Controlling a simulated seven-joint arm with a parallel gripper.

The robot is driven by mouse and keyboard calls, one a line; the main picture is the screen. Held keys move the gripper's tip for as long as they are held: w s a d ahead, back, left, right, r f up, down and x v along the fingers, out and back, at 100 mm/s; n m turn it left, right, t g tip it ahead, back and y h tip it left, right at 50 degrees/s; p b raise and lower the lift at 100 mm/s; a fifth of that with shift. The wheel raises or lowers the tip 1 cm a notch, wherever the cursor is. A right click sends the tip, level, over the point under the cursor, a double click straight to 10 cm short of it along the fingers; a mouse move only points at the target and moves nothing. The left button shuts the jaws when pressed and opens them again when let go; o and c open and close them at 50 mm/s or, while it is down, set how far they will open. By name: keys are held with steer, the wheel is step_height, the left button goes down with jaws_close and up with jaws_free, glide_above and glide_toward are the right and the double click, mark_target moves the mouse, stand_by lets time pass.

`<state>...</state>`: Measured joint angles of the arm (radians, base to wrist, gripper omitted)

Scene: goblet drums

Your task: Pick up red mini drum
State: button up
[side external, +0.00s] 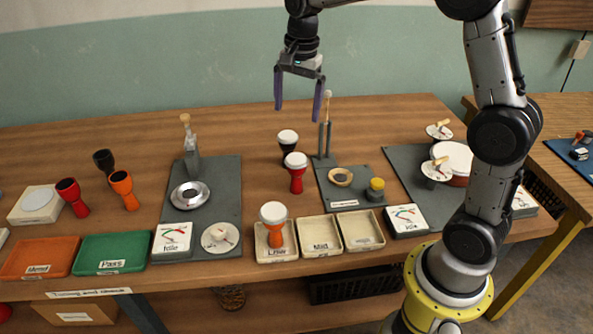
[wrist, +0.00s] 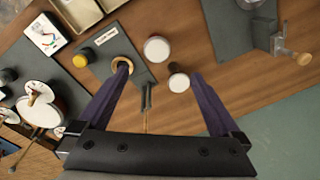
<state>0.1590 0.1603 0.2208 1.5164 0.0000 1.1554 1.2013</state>
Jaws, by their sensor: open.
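A red drum with a white head (side external: 297,180) stands upright on the wooden table between two grey mats. A black drum with a white head (side external: 288,148) stands just behind it. A second red drum (side external: 73,199) with a dark top stands at the left beside a white scale. My gripper (side external: 298,112) is open and empty, pointing down, high above the table near the white-headed pair. In the wrist view, two white heads show ahead of the open fingers (wrist: 160,72); the larger (wrist: 157,49) appears to be the red drum's, its body mostly hidden beneath.
An upright post tool (side external: 326,125) stands close right of the pair. An orange white-headed drum (side external: 273,225) sits in the left of three cream trays. Black (side external: 104,161) and orange (side external: 124,190) drums stand at left. The table's back strip is largely clear.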

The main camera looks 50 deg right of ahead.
mark_target(296, 158)
steer(key=shift+g, duration=0.5)
steer(key=f, duration=0.4)
steer(key=d+f, duration=0.1)
steer(key=f, duration=0.7)
steer(key=shift+w+d+f, duration=0.2)
steer(key=shift+w, duration=0.2)
steer(key=shift+w+f, duration=0.2)
steer(key=shift+f, duration=2.6)
steer(key=shift+c, duration=0.3)
steer(key=c, duration=1.2)
steer(key=shift+c, duration=0.3)
steer(key=shift+r, duration=0.15)
